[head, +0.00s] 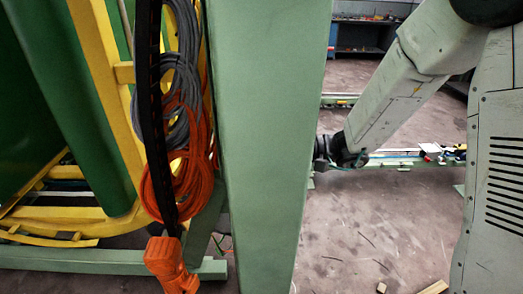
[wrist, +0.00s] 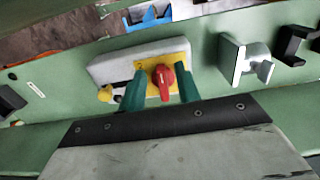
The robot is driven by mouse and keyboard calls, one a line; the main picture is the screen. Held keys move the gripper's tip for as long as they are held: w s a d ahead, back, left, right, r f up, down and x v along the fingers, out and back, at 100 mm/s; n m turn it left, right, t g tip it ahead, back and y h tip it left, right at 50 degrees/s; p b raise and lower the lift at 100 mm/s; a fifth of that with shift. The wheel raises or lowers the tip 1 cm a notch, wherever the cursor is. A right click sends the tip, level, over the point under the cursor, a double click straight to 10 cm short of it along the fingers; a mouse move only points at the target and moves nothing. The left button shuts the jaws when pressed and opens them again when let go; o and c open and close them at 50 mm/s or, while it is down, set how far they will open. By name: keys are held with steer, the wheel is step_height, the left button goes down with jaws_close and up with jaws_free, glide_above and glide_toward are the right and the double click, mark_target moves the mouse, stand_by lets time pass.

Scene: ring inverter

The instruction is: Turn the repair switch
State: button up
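The repair switch is a red knob (wrist: 163,80) on a yellow plate (wrist: 146,76), fixed to a light grey box (wrist: 110,70) on a green panel in the wrist view. My gripper (wrist: 160,90) shows two teal fingers, spread apart. One finger is on each side of the knob as seen from the wrist, with visible gaps to it. I cannot tell whether the tips reach the knob's depth. The fingers hide part of the plate and box. The switch and the fingers cannot be made out in the head view.
A metal bracket (wrist: 246,60) and black hooks (wrist: 294,45) stand on the panel right of the switch. In the head view a wide green post (head: 265,140) fills the middle. Orange cable (head: 187,180) hangs left of it. Open floor (head: 370,230) lies to its right.

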steer(key=d, duration=0.7)
steer(key=shift+s+d, duration=0.1)
